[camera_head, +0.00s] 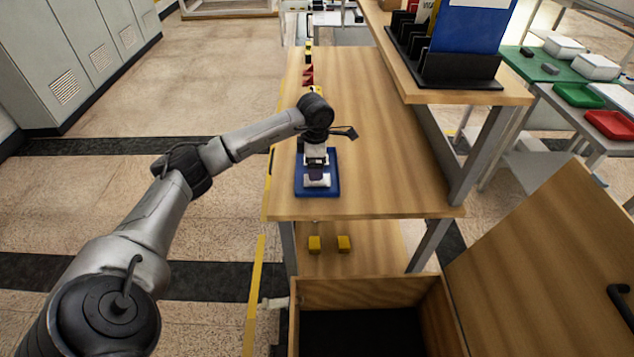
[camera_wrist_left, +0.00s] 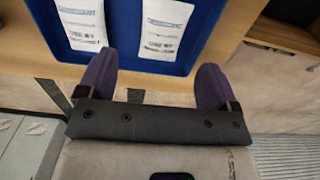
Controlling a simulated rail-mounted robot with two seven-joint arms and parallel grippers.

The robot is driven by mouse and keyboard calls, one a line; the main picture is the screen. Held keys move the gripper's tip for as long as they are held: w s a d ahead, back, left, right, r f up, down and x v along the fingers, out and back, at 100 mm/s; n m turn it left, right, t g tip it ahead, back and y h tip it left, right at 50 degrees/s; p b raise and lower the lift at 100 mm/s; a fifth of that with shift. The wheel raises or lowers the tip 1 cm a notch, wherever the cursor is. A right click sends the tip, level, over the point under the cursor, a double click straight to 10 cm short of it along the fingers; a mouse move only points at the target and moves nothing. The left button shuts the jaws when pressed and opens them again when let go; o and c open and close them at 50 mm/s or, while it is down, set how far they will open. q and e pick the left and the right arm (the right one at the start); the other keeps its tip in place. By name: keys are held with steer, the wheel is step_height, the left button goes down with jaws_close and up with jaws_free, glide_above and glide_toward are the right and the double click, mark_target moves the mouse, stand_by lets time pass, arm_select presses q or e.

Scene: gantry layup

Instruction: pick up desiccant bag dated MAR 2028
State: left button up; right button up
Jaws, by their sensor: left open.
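A blue tray (camera_head: 330,188) lies on the wooden table and fills the upper part of the left wrist view (camera_wrist_left: 122,28). Two white desiccant bags lie side by side on it in the left wrist view, a left bag (camera_wrist_left: 82,22) and a right bag (camera_wrist_left: 164,28). Both carry blue headings and "USE BY" print; I cannot read the dates. My left gripper (camera_wrist_left: 156,64) is open and empty, its purple fingers apart near the tray's edge. In the head view this gripper (camera_head: 316,172) is over the tray and partly hides the bags. My right gripper is not in view.
A raised wooden shelf (camera_head: 505,97) with a black rack (camera_head: 455,70) stands on the table's right. The table right of the tray is clear.

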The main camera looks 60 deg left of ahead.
arm_select(q)
steer(key=shift+s+f+b, duration=0.15)
steer(key=shift+f+b, duration=0.95)
steer(key=shift+f, duration=1.75)
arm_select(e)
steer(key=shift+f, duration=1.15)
arm_select(q)
steer(key=shift+c, duration=0.2)
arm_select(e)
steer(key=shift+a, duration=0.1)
arm_select(q)
steer(key=shift+r, duration=0.1)
steer(key=c, duration=1)
steer(key=shift+r, duration=0.1)
